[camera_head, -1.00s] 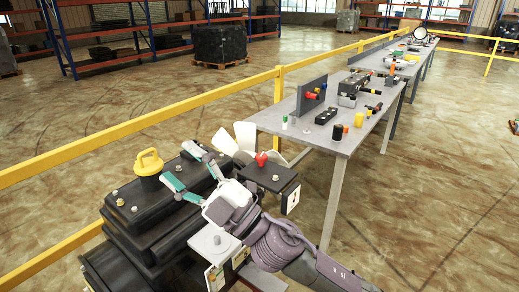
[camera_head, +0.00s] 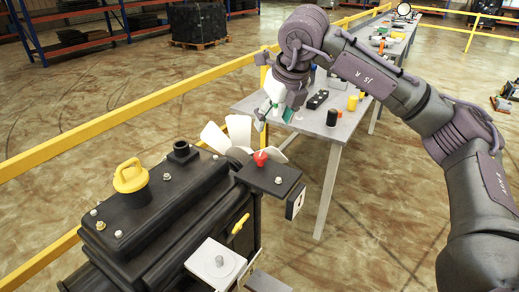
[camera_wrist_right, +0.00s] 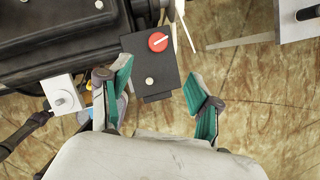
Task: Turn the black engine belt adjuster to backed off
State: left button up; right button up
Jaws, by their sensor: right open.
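The black engine (camera_head: 165,205) stands at the left in the head view, with a white fan (camera_head: 240,130) behind it. A red knob (camera_head: 260,157) sits on a black plate (camera_head: 283,175) at its right end; the knob also shows in the wrist view (camera_wrist_right: 158,42). A yellow lever (camera_head: 239,225) is on the engine's side. No label tells me which part is the belt adjuster. My right gripper (camera_head: 274,112) is open and empty, beyond the knob and above it. In the wrist view its fingers (camera_wrist_right: 157,78) spread below the knob, apart from it. My left gripper is out of view.
A yellow cap (camera_head: 130,178) stands on the engine. A light plate with a grey bolt (camera_head: 218,262) is in front. A grey table (camera_head: 300,135) with small parts lies behind my right arm. A yellow rail (camera_head: 130,122) runs behind the engine.

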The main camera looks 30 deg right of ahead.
aim_at(261, 155)
jog(key=p+x, duration=0.1)
jog(key=x, duration=0.3)
jog(key=p+x, duration=0.1)
jog(key=x, duration=0.3)
jog(key=p+x, duration=0.2)
jog(key=x, duration=0.2)
jog(key=shift+a+f, duration=0.25)
jog(key=shift+f, duration=0.1)
jog(key=shift+w+f, duration=0.2)
jog(key=shift+f, duration=0.2)
